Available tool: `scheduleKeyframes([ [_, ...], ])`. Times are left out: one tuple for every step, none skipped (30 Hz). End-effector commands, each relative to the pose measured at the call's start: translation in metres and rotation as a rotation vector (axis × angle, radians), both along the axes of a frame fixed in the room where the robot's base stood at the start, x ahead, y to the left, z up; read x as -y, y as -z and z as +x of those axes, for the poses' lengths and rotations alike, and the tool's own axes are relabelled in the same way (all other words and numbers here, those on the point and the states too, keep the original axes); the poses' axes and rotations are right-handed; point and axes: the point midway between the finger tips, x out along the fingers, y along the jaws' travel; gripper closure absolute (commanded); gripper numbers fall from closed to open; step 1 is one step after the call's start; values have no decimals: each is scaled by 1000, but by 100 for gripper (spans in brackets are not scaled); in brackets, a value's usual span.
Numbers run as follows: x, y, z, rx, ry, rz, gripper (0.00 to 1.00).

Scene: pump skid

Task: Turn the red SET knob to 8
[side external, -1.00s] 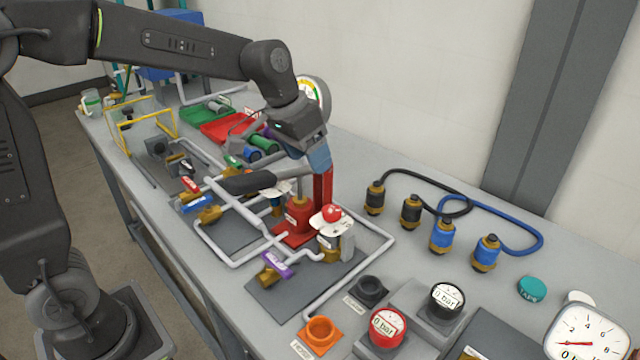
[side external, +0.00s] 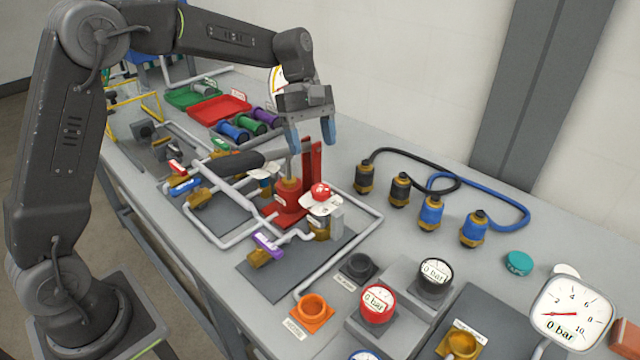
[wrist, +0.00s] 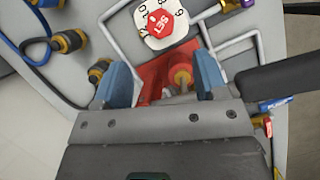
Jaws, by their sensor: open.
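The red SET knob (side external: 320,191) sits on a white numbered dial plate (side external: 322,207) on the pipe assembly. In the wrist view the knob (wrist: 160,23) is at the top, ahead of the fingers, with part of the dial (wrist: 174,41) numbering visible. My gripper (side external: 314,143) is open, with blue fingertips apart and pointing down. It is above and behind the knob, near the red pump stand (side external: 312,165), and does not touch the knob. In the wrist view my gripper (wrist: 159,83) has the red stand below and between its fingers. The knob's exact setting is too small to tell.
A dark pump handle (side external: 235,164) extends left beside the stand. Hoses with brass couplings (side external: 432,212) lie to the right. Gauges (side external: 378,303), an orange socket (side external: 313,308) and a purple-handled valve (side external: 267,245) are nearer the front. The red tray (side external: 219,108) is behind.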

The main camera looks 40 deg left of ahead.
Motion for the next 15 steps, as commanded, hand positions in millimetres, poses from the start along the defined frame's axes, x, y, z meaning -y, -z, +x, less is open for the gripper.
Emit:
scheduleKeyframes([
  [4, 11, -2, -4, 2, -1, 34],
  [7, 17, -4, -5, 2, 0, 34],
  [10, 24, -4, -4, 2, -1, 34],
  [12, 30, -5, -3, 3, -1, 34],
  [15, 36, -6, -3, 3, -1, 34],
  [17, 43, -7, -3, 3, -1, 34],
  [19, 48, -7, -3, 3, -1, 34],
  [21, 54, -8, -4, 2, -1, 34],
  [23, 60, -9, -3, 2, 0, 34],
  [25, 64, -10, -2, 3, 1, 34],
  [27, 68, -10, -2, 3, 0, 34],
  [29, 72, -10, -1, 3, -1, 34],
  [30, 75, -11, -1, 3, -1, 34],
  [31, 78, -11, 0, 2, -1, 34],
  [32, 81, -11, 1, 2, 0, 34],
])
